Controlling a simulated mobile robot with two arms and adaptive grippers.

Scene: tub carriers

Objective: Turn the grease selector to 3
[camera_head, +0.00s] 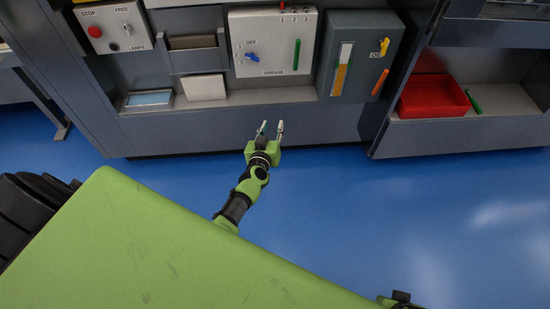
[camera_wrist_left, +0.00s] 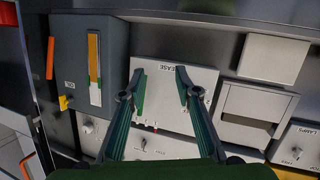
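The light grey grease panel (camera_head: 273,70) is on the bench front at the top of the head view. Its selector is a small blue knob (camera_head: 252,57) at the panel's left, below an "OFF" mark. The knob lies slanted; I cannot read which number it points at. A green handle (camera_head: 297,55) stands upright at the panel's right. My left gripper (camera_head: 270,127) is open and empty, below and in front of the panel, apart from it. In the left wrist view, the panel (camera_wrist_left: 165,120) shows upside down behind the open fingers (camera_wrist_left: 160,74); the knob is not clear there.
A dark grey box (camera_head: 362,28) with an orange gauge and handles adjoins the panel's right. A stop-button panel (camera_head: 112,28) and a holder (camera_head: 193,55) are left. Blue floor is free around my arm.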

